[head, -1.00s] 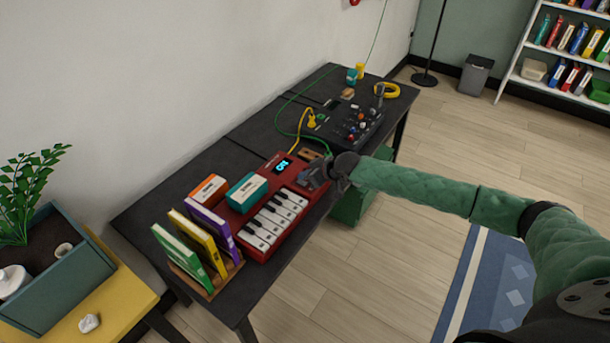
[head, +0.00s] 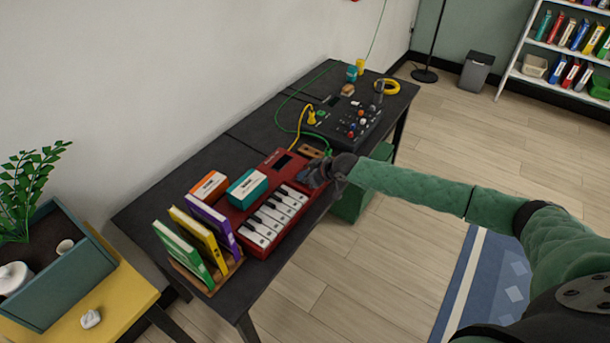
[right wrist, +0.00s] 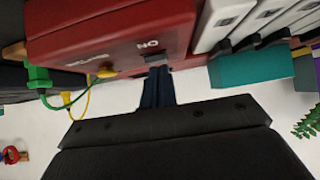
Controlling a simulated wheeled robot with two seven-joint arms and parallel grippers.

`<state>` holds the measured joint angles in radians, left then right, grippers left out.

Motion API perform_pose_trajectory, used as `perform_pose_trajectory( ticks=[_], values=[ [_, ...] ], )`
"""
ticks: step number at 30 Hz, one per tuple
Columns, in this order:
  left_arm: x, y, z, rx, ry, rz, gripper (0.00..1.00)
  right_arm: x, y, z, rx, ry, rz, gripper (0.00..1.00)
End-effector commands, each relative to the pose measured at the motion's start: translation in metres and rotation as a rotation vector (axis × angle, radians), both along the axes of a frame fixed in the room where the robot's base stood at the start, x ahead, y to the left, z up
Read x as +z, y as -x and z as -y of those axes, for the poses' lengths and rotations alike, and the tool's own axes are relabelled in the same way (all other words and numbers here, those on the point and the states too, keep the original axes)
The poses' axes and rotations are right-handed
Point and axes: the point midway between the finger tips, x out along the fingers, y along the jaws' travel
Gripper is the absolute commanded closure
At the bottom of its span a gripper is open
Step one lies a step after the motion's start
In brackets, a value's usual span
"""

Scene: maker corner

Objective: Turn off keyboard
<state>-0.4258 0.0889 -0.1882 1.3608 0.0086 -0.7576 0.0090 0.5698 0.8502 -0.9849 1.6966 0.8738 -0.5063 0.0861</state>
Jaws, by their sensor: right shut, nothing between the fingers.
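The red keyboard (head: 272,216) with white and black keys lies on the black desk, and its small display (head: 283,161) is dark. In the right wrist view the keyboard's red body (right wrist: 100,35) fills the top, with an "ON" label and a small dark switch (right wrist: 158,60) beside it. My right gripper (head: 313,180) is shut and empty at the keyboard's right end. In the right wrist view its fingertips (right wrist: 157,85) are at the switch; whether they touch it I cannot tell. My left gripper is not in view.
A teal box (head: 247,188) and an orange box (head: 208,186) stand behind the keys. Upright books (head: 198,240) stand at the keyboard's left end. A black mixer (head: 350,125) with knobs and green and yellow cables lies beyond the right end.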

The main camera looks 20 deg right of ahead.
Motion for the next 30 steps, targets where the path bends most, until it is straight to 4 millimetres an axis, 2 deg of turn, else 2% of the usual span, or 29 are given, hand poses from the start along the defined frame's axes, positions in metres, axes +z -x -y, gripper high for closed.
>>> perform_pose_trajectory(
  ticks=[16, 30],
  values=[
    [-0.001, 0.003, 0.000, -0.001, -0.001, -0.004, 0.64, 0.005, -0.011, -0.009, 0.000, -0.001, -0.001, 1.00],
    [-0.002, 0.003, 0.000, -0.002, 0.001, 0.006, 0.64, 0.005, -0.011, -0.009, -0.001, -0.001, 0.000, 1.00]
  ],
)
